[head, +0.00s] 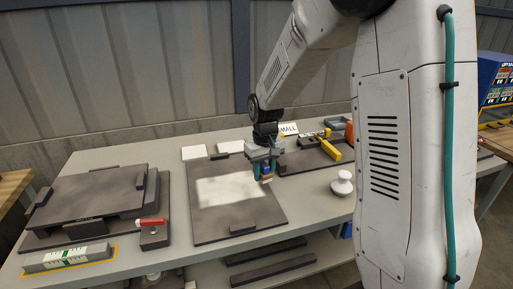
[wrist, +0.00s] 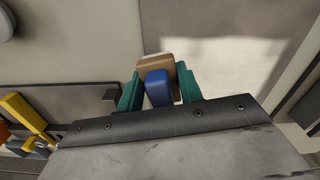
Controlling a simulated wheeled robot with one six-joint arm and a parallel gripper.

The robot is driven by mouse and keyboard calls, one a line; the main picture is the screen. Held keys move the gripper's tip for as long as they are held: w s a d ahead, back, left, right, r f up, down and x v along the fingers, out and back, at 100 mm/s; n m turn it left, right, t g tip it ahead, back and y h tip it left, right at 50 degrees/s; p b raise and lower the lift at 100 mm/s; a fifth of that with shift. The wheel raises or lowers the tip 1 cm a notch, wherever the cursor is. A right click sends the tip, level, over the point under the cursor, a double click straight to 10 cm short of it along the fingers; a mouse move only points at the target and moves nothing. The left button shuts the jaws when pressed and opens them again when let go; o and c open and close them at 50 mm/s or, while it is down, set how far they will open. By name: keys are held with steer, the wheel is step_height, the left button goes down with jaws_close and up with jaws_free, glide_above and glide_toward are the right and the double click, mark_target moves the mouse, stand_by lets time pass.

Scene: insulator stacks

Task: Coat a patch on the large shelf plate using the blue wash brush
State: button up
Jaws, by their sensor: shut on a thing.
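A broad dark grey plate (head: 235,228), seemingly the large shelf plate, lies flat in the middle of the table. A large pale patch (head: 230,188) covers much of its upper half, and also shows in the wrist view (wrist: 235,62). My gripper (head: 264,168) is above the plate's right side, near the patch's right edge. Its teal fingers are shut on the blue wash brush (wrist: 157,88), which has a blue handle and a tan head (wrist: 157,65). The brush points down. I cannot tell whether its tip touches the plate.
A stack of dark plates (head: 88,195) stands at the left, with a red-handled item (head: 152,222) and a level (head: 68,257) in front. A smaller plate (head: 305,158) with a yellow tool (head: 329,148) lies at the right. A white knobbed object (head: 342,184) stands near the right edge.

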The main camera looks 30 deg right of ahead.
mark_target(265, 164)
steer(key=shift+r, duration=1.75)
